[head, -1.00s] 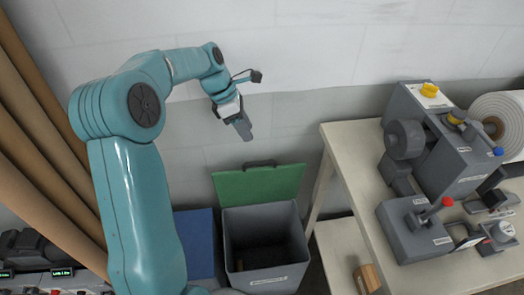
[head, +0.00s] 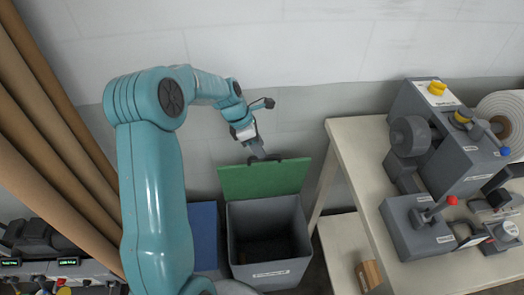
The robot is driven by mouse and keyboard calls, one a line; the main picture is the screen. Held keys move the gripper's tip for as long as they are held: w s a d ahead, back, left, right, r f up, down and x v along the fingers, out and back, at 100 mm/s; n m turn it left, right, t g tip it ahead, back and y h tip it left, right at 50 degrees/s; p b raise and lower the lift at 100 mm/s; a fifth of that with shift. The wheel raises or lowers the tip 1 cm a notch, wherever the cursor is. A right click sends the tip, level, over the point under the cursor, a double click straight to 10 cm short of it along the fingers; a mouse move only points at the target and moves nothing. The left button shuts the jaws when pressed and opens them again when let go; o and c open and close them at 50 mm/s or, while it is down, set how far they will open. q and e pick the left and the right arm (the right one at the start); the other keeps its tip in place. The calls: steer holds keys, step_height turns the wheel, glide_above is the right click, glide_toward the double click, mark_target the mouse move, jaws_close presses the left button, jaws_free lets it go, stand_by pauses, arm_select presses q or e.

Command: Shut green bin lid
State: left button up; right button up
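The green bin lid (head: 264,181) stands raised at the back of a grey bin (head: 270,274), tilted up toward the wall. The bin is open and its dark inside shows. A dark handle sits on the lid's top edge. My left gripper (head: 258,150) is just above the lid's top edge, near the handle. It points down, and I cannot tell whether it touches the lid. Its fingers look close together, but their gap does not show clearly. My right gripper is not in view.
A blue bin (head: 205,236) stands left of the grey bin, partly behind my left arm. A white table (head: 357,151) with a grey press (head: 448,150) stands to the right. A small brown box (head: 369,275) is on its lower shelf. Brown rolls (head: 50,150) lean at the left.

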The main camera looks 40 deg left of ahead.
arm_select(q)
steer(key=shift+x, duration=1.55)
jaws_close()
steer(key=shift+s, duration=0.1)
